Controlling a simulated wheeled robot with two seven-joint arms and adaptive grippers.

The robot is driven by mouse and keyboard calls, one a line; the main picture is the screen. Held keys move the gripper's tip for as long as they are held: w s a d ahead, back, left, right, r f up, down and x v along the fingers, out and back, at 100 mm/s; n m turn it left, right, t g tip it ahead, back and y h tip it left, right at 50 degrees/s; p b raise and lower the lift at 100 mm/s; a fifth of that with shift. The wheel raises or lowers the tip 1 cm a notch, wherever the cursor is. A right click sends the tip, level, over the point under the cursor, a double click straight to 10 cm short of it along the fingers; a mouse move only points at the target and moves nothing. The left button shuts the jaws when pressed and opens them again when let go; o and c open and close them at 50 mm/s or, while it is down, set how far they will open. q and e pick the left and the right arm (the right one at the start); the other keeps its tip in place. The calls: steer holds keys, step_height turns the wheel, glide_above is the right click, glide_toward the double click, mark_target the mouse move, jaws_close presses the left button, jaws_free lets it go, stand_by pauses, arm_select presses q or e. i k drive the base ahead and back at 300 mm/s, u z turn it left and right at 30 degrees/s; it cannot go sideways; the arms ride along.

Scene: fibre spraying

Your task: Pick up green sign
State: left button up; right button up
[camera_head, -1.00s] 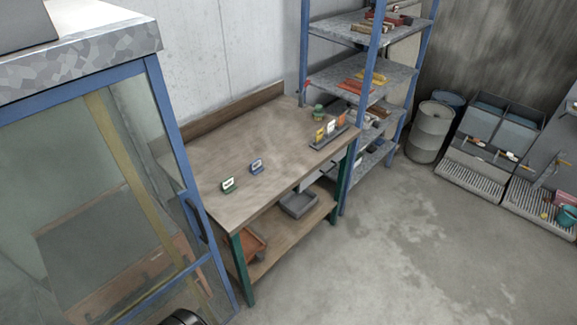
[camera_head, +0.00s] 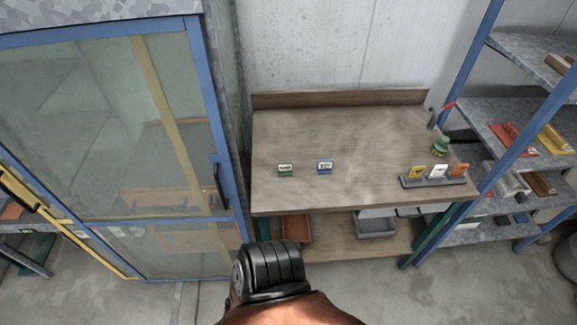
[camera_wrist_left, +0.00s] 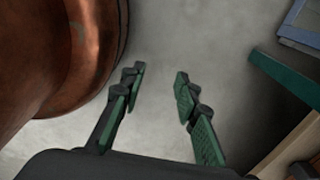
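The green sign (camera_head: 285,169) is a small label stand with a white face. It stands upright near the front left of the wooden workbench top (camera_head: 335,140). A similar blue sign (camera_head: 325,167) stands just to its right. My left gripper (camera_wrist_left: 158,78) shows in the left wrist view, fingers apart with bare concrete floor between them. It holds nothing, and the green sign is not in that view. In the head view neither gripper's fingers show. A dark ribbed joint and copper-coloured link of my own arm rise at the bottom centre, below the bench.
A rack (camera_head: 432,182) with yellow, white and orange signs stands on the bench's right, near a green object (camera_head: 440,146). A glass-fronted blue cabinet (camera_head: 219,120) adjoins on the left. Blue-post shelving (camera_head: 482,77) is on the right. Floor before the bench is clear.

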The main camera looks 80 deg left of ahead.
mark_target(285, 168)
steer(key=u, duration=0.7)
steer(key=i, duration=0.8)
steer(key=u, duration=0.95)
